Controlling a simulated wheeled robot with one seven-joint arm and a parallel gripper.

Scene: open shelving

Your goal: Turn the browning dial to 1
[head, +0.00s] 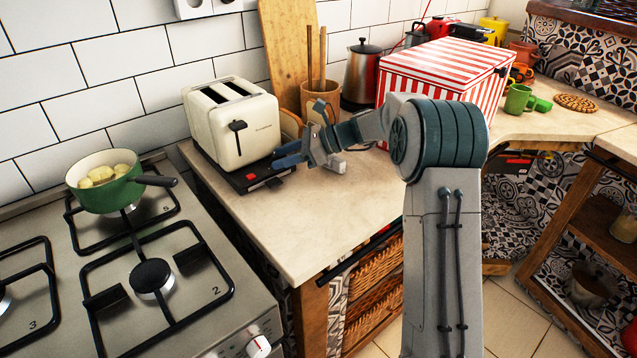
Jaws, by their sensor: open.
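A cream toaster (232,126) stands on the counter against the tiled wall. Its slots are on top and a black lever (237,126) is on its near end. I cannot make out which of these is the browning dial, or any numbers. My gripper (290,157) is open at the toaster's right, with its bluish fingers pointing left toward the base's right end. I cannot tell whether a fingertip touches it.
A stove with a green pot (108,184) is at the left. A wooden utensil holder (320,101), a cutting board (291,45), a steel kettle (361,74) and a red-striped box (444,78) stand behind my arm. The counter (290,230) in front of the toaster is clear.

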